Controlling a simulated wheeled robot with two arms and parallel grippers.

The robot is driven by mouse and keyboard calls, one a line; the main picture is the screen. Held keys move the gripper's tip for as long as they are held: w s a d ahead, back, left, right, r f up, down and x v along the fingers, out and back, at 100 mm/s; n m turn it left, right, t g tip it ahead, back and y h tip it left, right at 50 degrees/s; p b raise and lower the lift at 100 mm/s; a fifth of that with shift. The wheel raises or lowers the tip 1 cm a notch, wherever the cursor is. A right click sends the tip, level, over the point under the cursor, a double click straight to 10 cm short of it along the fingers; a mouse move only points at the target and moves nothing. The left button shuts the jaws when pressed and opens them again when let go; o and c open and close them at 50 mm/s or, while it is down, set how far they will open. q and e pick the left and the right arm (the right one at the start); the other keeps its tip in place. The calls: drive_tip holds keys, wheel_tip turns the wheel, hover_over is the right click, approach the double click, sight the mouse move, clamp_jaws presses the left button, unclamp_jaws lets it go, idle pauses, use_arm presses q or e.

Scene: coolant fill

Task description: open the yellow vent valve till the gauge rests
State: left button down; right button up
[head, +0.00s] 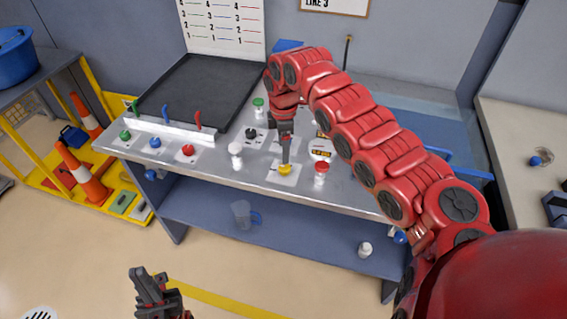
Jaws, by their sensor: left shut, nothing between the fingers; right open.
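The yellow vent valve (285,170) is a small yellow knob on a pale plate near the front edge of the metal bench. My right gripper (285,158) points down right over it, its fingertips at or just above the knob. It is open, but I cannot tell whether the fingers touch the knob. A round white dial (321,149), likely the gauge, is just right of the gripper. My arm partly covers it and its needle is too small to read. My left gripper (142,275) is shut and empty, low in front of the bench.
A red-capped fitting (320,172) stands close right of the valve, a white one (236,153) to the left. Green, blue and red knobs (156,142) line the bench's left front. A black tray (210,92) lies behind. A jug (242,214) sits on the lower shelf.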

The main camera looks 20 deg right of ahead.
wheel_tip(320, 180, up, 10)
drive_tip(key=b, duration=0.1)
drive_tip(key=shift+f, duration=0.15)
idle(0.4)
